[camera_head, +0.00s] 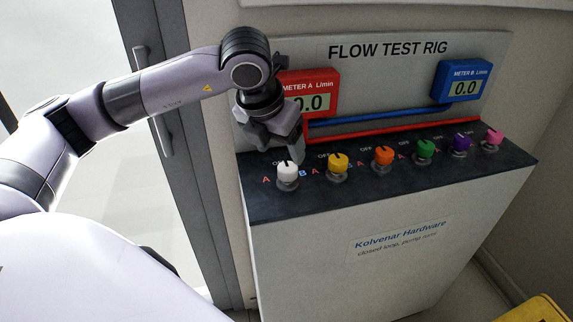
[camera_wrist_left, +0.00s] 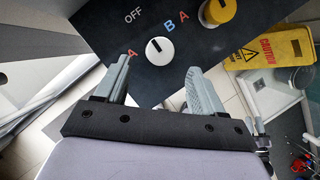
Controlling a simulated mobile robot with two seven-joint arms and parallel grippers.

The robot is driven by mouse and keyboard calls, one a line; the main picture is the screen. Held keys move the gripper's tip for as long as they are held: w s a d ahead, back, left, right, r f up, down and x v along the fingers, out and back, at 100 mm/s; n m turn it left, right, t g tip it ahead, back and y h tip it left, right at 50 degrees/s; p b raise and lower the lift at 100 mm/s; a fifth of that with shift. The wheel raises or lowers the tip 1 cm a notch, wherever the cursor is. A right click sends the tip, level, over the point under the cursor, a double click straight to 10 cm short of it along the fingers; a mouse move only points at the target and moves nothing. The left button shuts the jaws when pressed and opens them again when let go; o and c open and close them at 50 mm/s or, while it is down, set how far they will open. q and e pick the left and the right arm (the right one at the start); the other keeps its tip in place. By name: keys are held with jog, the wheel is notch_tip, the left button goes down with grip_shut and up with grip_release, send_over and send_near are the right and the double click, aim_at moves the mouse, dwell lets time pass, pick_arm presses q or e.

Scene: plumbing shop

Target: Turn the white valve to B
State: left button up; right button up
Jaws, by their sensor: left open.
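The white valve (camera_head: 287,171) is a round knob at the left end of the rig's dark panel. It also shows in the left wrist view (camera_wrist_left: 160,50); its black mark points toward OFF, between the red A (camera_wrist_left: 132,53) and the blue B (camera_wrist_left: 170,26). My left gripper (camera_head: 287,150) is just above and behind the white valve in the head view. In the left wrist view my left gripper (camera_wrist_left: 158,72) is open and empty, with the valve beyond and between its fingertips. Whether the fingers reach down beside the knob cannot be told.
Yellow (camera_head: 337,161), orange (camera_head: 383,155), green, purple and pink valves continue the row to the right. Red meter A (camera_head: 309,91) and blue meter B (camera_head: 464,82) both read 0.0. A yellow caution sign (camera_wrist_left: 272,49) stands on the floor.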

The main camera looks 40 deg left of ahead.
aim_at(287, 167)
pick_arm(q)
jog(key=x, duration=0.6)
jog(key=shift+w+f+p, duration=0.15)
jog(key=shift+f+p, duration=0.15)
jog(key=shift+f, duration=0.05)
jog(key=c, duration=1)
